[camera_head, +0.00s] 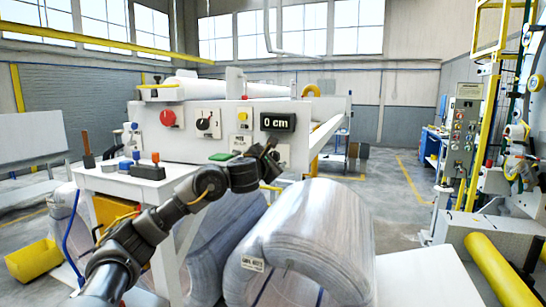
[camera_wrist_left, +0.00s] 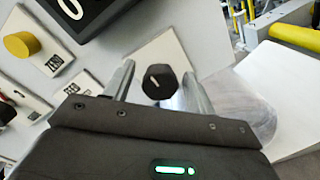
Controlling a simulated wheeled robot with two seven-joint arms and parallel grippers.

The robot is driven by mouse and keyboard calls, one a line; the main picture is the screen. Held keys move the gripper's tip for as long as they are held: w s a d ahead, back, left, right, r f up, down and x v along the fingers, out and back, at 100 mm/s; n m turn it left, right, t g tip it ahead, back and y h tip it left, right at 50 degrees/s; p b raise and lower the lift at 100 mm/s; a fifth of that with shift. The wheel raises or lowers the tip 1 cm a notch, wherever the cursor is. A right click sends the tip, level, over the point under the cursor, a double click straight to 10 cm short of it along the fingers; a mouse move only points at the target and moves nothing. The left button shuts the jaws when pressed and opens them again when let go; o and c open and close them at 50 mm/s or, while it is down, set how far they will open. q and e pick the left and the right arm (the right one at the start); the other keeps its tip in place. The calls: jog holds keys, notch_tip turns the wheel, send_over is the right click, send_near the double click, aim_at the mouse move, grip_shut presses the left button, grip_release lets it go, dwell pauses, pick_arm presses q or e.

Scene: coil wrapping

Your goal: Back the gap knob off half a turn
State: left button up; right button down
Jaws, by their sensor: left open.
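A black knob (camera_wrist_left: 158,85) with a white pointer line sits on a pale square plate (camera_wrist_left: 160,52) on the white machine panel (camera_head: 185,148). I take it for the gap knob; no label on it is readable. My left gripper (camera_head: 273,152) is at the panel below the display, and hides most of this knob in the head view. In the left wrist view the left gripper (camera_wrist_left: 158,72) is open, one finger on each side of the knob. I cannot tell whether either finger touches it. My right gripper is out of view.
The display (camera_head: 278,122) reads 0 cm. A yellow button (camera_wrist_left: 20,45), a red knob (camera_head: 168,118) and another black knob (camera_head: 205,124) are also on the panel. A large wrapped coil (camera_head: 310,230) stands below my left gripper. A white side table (camera_head: 130,183) is at the left.

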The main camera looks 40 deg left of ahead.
pick_arm(q)
jog(key=shift+c, duration=0.3)
jog(key=c, duration=0.9)
jog(key=shift+c, duration=0.2)
jog(key=shift+f+n, duration=0.1)
jog(key=shift+n, duration=0.2)
